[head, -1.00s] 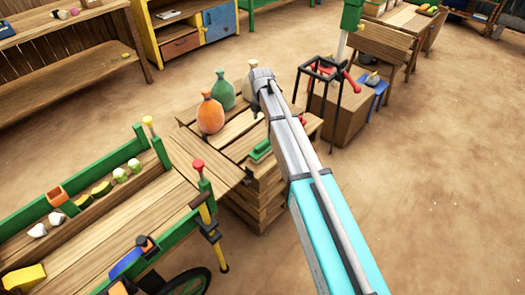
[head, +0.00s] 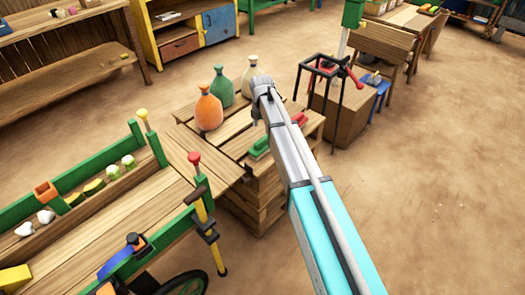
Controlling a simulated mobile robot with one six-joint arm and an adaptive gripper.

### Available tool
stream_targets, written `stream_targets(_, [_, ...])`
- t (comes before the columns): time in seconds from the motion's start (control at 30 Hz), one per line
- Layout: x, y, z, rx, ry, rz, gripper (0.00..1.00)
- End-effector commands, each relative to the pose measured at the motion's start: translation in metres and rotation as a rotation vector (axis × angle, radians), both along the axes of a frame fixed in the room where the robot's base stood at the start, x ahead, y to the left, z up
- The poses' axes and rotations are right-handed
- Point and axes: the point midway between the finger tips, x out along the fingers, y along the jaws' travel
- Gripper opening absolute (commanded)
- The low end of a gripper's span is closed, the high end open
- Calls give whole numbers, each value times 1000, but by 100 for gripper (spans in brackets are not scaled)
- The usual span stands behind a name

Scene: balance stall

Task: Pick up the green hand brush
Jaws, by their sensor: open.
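The green hand brush (head: 259,148) lies on top of the slatted wooden crate stack (head: 232,133), near its front edge. My arm passes close to its right side in the picture. My gripper (head: 256,112) is at the far end of my arm, above the crate top and beyond the brush. It is open, mostly hidden by my own wrist, and apart from the brush. Its fingertips cannot be made out clearly.
Orange (head: 208,112), green (head: 221,88) and pale (head: 251,76) sacks stand on the crate's far side. A red object (head: 299,119) lies at its right. A cart with a red-knobbed post (head: 194,158) stands left. A black-framed stand (head: 325,68) is behind right. Open floor lies right.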

Motion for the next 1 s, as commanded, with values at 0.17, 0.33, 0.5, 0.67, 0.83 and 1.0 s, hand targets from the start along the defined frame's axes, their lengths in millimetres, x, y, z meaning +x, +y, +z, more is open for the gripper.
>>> stream_targets(0.17, [0,0,-17,0,0,0,74])
stream_targets(0.33, [0,0,-22,0,0,0,74])
stream_targets(0.5, [0,0,-23,0,0,0,74])
stream_targets(0.67, [0,0,-22,0,0,0,74])
stream_targets(0.83, [0,0,-24,0,0,0,74])
stream_targets(1.0, [-1,-1,-31,0,0,0,74])
